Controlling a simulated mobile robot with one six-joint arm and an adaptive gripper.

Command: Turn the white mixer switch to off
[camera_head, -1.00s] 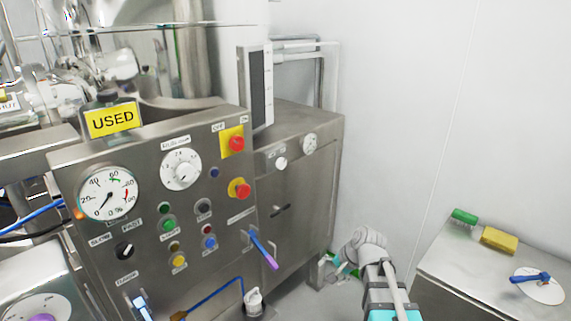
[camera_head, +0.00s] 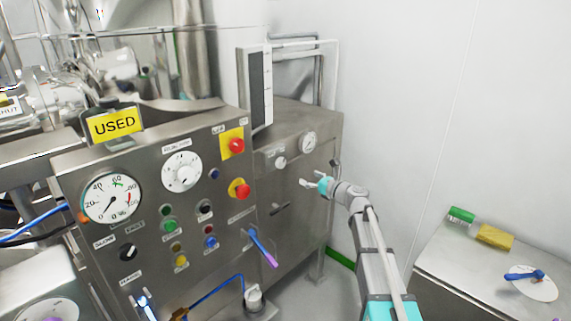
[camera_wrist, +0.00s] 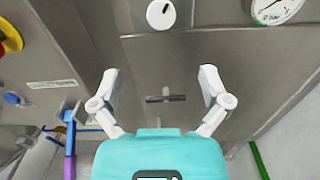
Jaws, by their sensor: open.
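A small round white switch knob (camera_head: 280,162) sits on the steel cabinet front, left of a small gauge. In the wrist view the white knob (camera_wrist: 161,14) is cut by the top edge and shows a short dark mark; its label is unreadable. My gripper (camera_head: 313,180) is in front of the cabinet, right of and below the knob in the head view. In the wrist view its two fingers (camera_wrist: 161,84) are spread, empty and below the knob, with a black T-handle (camera_wrist: 165,98) seen between them. Nothing touches the knob.
A control panel (camera_head: 145,240) at left carries a large white dial (camera_head: 182,171), a gauge (camera_head: 111,198), red emergency buttons and a purple-tipped lever (camera_head: 262,248). The small gauge (camera_head: 308,142) is near the knob. A steel table (camera_head: 450,280) with brushes stands at right.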

